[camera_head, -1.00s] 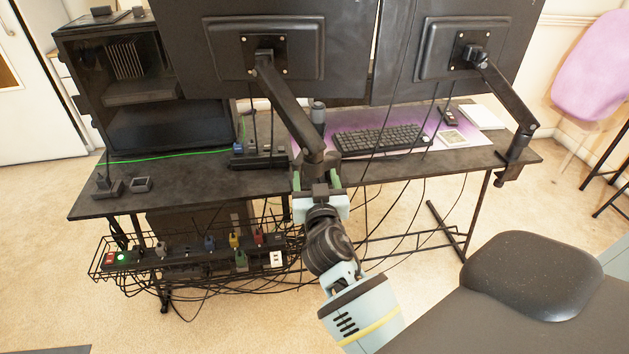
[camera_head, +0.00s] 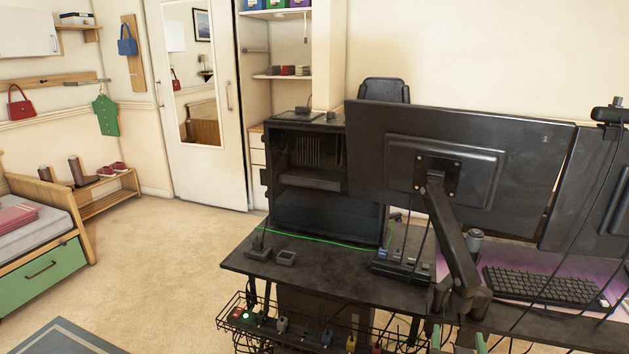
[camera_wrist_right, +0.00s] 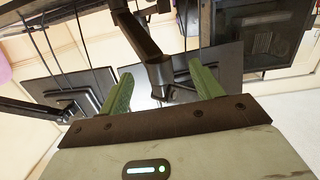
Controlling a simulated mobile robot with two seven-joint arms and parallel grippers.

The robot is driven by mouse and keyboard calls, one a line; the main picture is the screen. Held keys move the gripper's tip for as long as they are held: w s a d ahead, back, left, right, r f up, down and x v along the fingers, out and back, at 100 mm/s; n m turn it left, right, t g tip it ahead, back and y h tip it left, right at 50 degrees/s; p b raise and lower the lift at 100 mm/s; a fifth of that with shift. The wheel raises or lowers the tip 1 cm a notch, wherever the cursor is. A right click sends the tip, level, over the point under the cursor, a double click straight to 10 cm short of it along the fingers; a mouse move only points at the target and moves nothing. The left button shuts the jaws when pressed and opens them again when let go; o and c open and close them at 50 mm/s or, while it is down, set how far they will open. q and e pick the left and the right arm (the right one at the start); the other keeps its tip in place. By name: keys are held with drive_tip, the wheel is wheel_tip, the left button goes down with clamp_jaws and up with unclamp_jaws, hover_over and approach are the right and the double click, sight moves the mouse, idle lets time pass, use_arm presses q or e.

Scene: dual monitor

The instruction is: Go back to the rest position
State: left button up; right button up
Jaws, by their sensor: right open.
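My right gripper (camera_head: 458,340) shows only by its green fingertips at the bottom edge of the head view, below the foot of the monitor arm (camera_head: 455,235). In the right wrist view my right gripper (camera_wrist_right: 162,88) has its two green fingers spread apart, with no object held between them. The lower part of the monitor arm (camera_wrist_right: 140,35) appears beyond and between the fingers; I cannot tell the exact gap. My left gripper is in neither view.
The desk (camera_head: 330,275) carries a black computer case (camera_head: 325,180), two monitors (camera_head: 450,165) and a keyboard (camera_head: 545,287). A cable basket (camera_head: 300,335) with plugs and loose cables hangs below. Open carpet (camera_head: 180,260) lies left, near a bed (camera_head: 40,265).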

drive_tip(key=s+a+f+n+g+y+p, duration=0.1)
drive_tip(key=s+a+f+n+g+y, duration=0.15)
drive_tip(key=s+f, duration=0.55)
drive_tip(key=s+a+f+n+g+y+p, duration=0.1)
drive_tip(key=s+a+f+n+y+p, duration=0.15)
drive_tip(key=s+f, duration=0.55)
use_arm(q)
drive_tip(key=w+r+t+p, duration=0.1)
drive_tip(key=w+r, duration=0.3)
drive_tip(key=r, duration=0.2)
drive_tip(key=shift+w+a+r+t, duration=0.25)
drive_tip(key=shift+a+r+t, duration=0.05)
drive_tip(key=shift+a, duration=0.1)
use_arm(e)
drive_tip(key=s+a+f+g+y, duration=0.1)
drive_tip(key=s+a+y, duration=0.1)
drive_tip(key=s, duration=0.8)
drive_tip(key=s+a+f+n+g+y, duration=0.1)
drive_tip(key=s+a, duration=0.3)
drive_tip(key=s, duration=0.7)
drive_tip(key=shift+g+y, duration=0.5)
drive_tip(key=shift+g, duration=0.15)
drive_tip(key=shift+f, duration=0.1)
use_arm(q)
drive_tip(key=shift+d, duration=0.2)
use_arm(e)
drive_tip(key=shift+w, duration=0.1)
